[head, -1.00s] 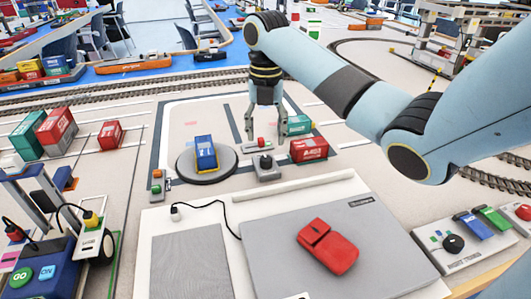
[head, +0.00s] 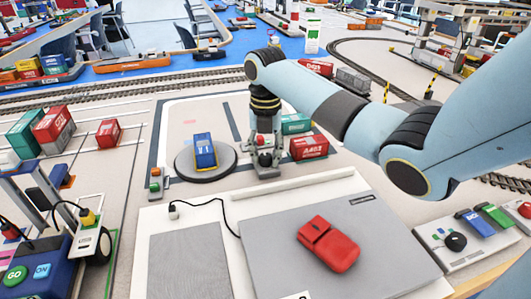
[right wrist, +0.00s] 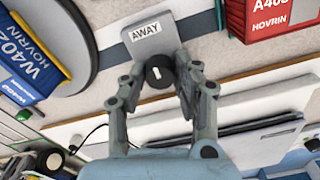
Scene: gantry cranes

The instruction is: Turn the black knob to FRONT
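The black knob (right wrist: 159,70) sits on a small grey box (right wrist: 150,35) marked AWAY. A short white mark shows on the knob's face. In the head view the same knob (head: 265,160) is small and partly covered by my right gripper (head: 265,165). In the right wrist view my right gripper (right wrist: 160,68) has its fingers apart, one on each side of the knob. The right finger is very close to it; I cannot tell whether it touches. A FRONT label cannot be read in these frames. My left gripper does not show.
A turntable (head: 185,170) with a blue container (head: 204,150) stands just left of the box. A red container (head: 309,147) and a green one (head: 297,124) stand close on the right. A grey panel with a red handset-like block (head: 328,243) lies in front.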

